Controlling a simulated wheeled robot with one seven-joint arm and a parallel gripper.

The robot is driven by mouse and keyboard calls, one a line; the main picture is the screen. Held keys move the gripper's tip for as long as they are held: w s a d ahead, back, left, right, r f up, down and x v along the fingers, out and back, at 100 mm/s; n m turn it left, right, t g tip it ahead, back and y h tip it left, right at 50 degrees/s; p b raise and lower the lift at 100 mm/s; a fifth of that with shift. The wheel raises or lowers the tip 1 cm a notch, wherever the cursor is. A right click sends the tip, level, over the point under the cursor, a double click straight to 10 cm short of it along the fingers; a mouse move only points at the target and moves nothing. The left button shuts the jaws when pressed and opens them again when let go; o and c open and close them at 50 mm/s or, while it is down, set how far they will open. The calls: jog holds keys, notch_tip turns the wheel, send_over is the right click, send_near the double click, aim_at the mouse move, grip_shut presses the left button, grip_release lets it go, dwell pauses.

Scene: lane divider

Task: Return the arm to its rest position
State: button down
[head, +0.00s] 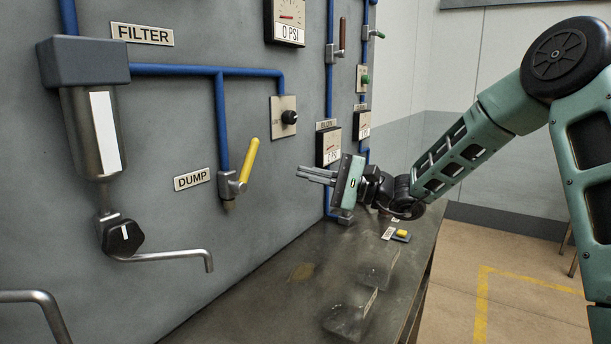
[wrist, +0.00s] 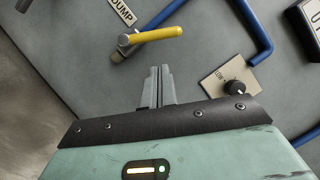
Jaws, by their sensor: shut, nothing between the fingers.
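My gripper (head: 312,174) is at the end of my green arm, raised above the dark bench and pointing left towards the grey wall panel. Its two fingers are together with nothing between them. In the wrist view the closed fingers (wrist: 159,85) point at the panel, just below the yellow dump lever (wrist: 156,36) in the picture. They appear apart from it. In the head view the yellow lever (head: 249,160) is left of my fingertips and slants up to the right.
A filter canister (head: 78,130) with a bent spout (head: 170,256) is at the left. Blue pipes (head: 222,115), a black knob (head: 289,117) and gauges (head: 289,20) line the panel. The bench (head: 290,290) holds a small yellow-and-grey item (head: 402,235). Open floor (head: 520,270) lies to the right.

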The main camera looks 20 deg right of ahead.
jog(key=s+a+f+n+g+h, duration=0.35)
jog(key=s+a+g, duration=0.25)
jog(key=s+a, duration=0.3)
jog(key=s+a+f+n+g+h, duration=0.2)
jog(key=s+a+f+n+g, duration=0.4)
jog(key=s, duration=0.5)
jog(key=s+d+f+n+t+h, duration=0.1)
jog(key=s+n+h, duration=0.3)
jog(key=s, duration=0.4)
jog(key=s+d+f+n+h, duration=0.4)
jog(key=s+n+h, duration=0.1)
jog(key=s+h, duration=0.2)
jog(key=shift+s+d+f+t, duration=0.3)
jog(key=shift+s+t, duration=0.1)
jog(key=shift+s, duration=0.3)
